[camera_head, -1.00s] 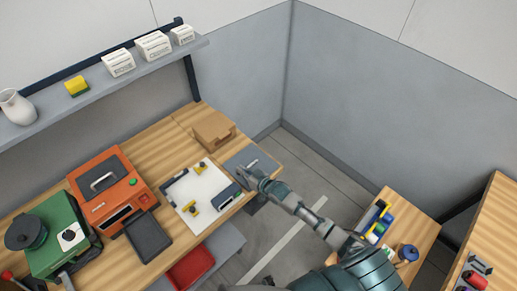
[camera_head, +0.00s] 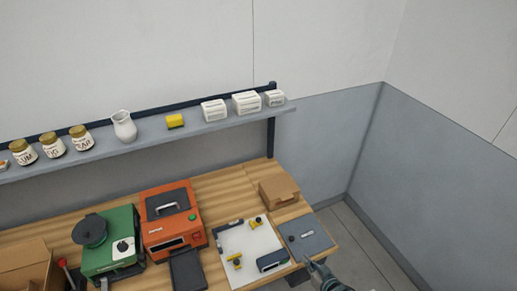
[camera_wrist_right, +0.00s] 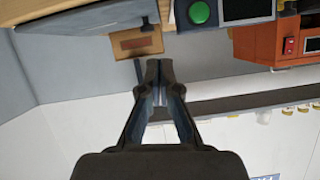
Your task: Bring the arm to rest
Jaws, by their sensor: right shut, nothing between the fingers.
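Most of my right arm is below the head view. My left gripper is in neither view.
The wooden bench (camera_head: 235,182) holds a cardboard box (camera_head: 279,191), a white board (camera_head: 243,246) with small yellow and dark parts, an orange machine (camera_head: 173,222) and a green machine (camera_head: 110,244). A shelf (camera_head: 205,130) with jars and boxes runs above. Floor right of the bench looks clear.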

